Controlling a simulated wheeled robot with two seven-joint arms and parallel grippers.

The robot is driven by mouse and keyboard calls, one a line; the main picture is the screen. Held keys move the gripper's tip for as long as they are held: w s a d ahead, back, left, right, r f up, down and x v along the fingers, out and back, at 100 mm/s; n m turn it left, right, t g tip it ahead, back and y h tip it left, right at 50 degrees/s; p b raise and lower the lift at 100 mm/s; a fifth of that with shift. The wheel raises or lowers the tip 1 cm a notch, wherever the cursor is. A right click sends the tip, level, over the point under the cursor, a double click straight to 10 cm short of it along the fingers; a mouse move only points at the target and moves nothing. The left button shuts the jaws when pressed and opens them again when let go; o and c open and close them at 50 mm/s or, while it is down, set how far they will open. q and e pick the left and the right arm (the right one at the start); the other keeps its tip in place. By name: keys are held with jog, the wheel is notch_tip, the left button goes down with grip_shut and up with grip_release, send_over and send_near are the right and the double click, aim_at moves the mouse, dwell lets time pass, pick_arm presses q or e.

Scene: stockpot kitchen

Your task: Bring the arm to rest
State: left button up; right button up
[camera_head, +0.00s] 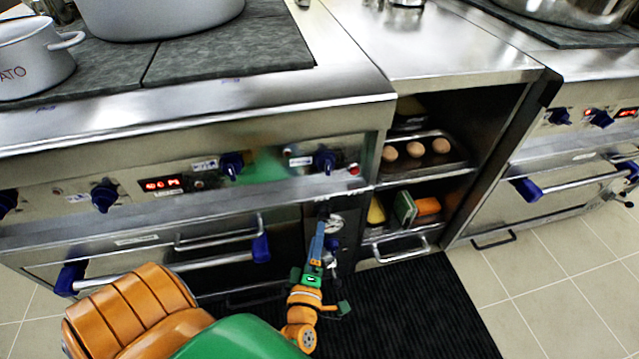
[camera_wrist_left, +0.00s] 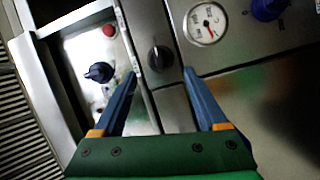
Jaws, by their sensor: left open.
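My left gripper (camera_head: 317,243) is in front of the stove (camera_head: 300,120), near the narrow panel with a gauge (camera_head: 334,224) to the right of the oven drawer. It has blue fingers and a green and orange body. In the left wrist view its fingers (camera_wrist_left: 160,76) are spread apart with nothing held between them. A black knob (camera_wrist_left: 160,58) shows beyond the gap, on the panel. The gauge also shows up and to the right of the fingers (camera_wrist_left: 205,22). I cannot tell whether the fingertips touch the panel. My right gripper is in neither view.
A grey pot (camera_head: 30,62) and a large stockpot (camera_head: 155,12) stand on the stove top. Oven handles (camera_head: 170,268) stick out below it. An open shelf to the right holds a tray of eggs (camera_head: 415,150). A black mat (camera_head: 410,310) lies on the clear floor.

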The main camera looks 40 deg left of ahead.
pick_arm(q)
jog(key=shift+v, duration=0.85)
